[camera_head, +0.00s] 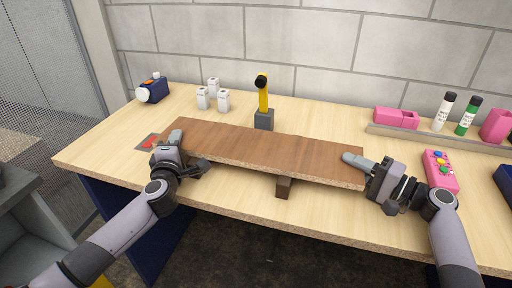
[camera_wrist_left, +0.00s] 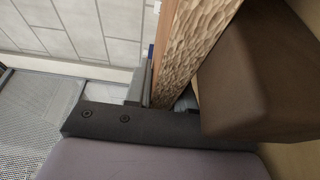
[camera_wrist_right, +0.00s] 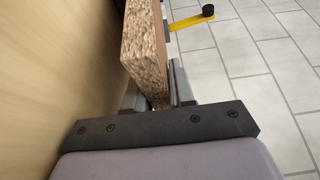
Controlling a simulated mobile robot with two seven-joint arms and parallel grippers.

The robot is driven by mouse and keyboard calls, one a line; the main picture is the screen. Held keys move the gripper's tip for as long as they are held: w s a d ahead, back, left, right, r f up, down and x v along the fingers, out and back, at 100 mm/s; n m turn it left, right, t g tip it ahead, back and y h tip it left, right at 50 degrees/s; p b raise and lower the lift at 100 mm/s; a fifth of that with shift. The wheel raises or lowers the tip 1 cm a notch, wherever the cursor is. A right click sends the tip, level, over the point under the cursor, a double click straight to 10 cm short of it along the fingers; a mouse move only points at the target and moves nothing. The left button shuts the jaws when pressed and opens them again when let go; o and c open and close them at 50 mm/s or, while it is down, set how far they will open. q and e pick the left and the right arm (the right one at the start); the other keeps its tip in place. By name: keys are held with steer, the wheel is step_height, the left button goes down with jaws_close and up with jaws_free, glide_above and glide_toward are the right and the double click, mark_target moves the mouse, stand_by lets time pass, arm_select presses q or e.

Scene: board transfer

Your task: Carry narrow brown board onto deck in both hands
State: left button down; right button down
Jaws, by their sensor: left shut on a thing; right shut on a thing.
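The narrow brown board (camera_head: 265,149) lies level and lengthwise between my two grippers above the table, with its rough cut edge facing me. My left gripper (camera_head: 178,150) is shut on its left end; the board's rough edge (camera_wrist_left: 195,45) also shows between the fingers in the left wrist view. My right gripper (camera_head: 365,172) is shut on its right end; the edge (camera_wrist_right: 145,55) shows between the fingers in the right wrist view. A dark brown block (camera_head: 284,188) stands under the board's middle, mostly hidden. I cannot tell whether the board touches it. No separate deck is clearly visible.
A yellow post (camera_head: 263,95) on a grey base stands behind the board. White containers (camera_head: 213,93) and a blue device (camera_head: 152,89) are at the back left. A pink button box (camera_head: 440,171) is right of my right gripper. The front table strip is clear.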

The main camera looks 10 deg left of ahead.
arm_select(q)
steer(key=shift+r, duration=0.2)
arm_select(e)
steer(key=shift+r, duration=0.1)
stand_by(0.4)
